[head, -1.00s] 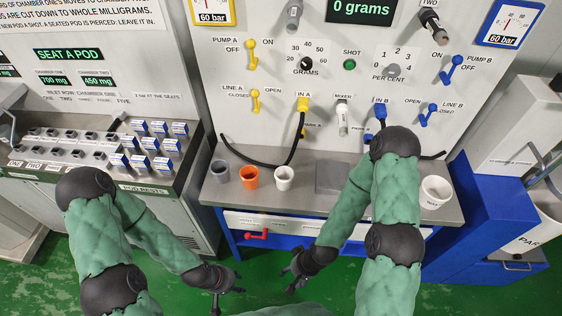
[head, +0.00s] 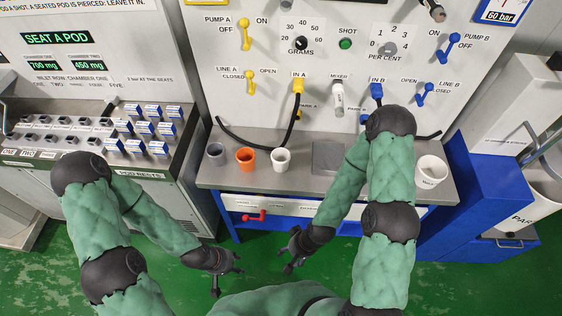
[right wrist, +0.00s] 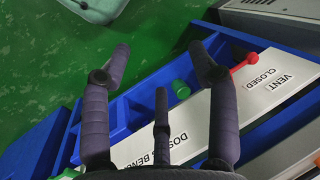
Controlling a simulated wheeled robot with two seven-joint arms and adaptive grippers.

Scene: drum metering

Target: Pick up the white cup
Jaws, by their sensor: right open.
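The white cup (head: 281,159) stands upright on the grey counter (head: 310,186), right of an orange cup (head: 246,158) and a grey cup (head: 216,153). A larger white container (head: 431,171) with dark lettering stands at the counter's right end. My right gripper (head: 292,264) is open and empty, below and in front of the counter's front edge, apart from the cup. In the right wrist view its fingers (right wrist: 160,60) are spread, with no cup between them. My left gripper (head: 228,279) hangs lower left, its fingers apart and empty.
Below the counter are a white drawer panel and a red handle (head: 253,217). A black hose (head: 290,130) hangs behind the white cup. A pod rack (head: 100,150) stands at left and a blue cabinet (head: 490,205) at right. Green floor is open in front.

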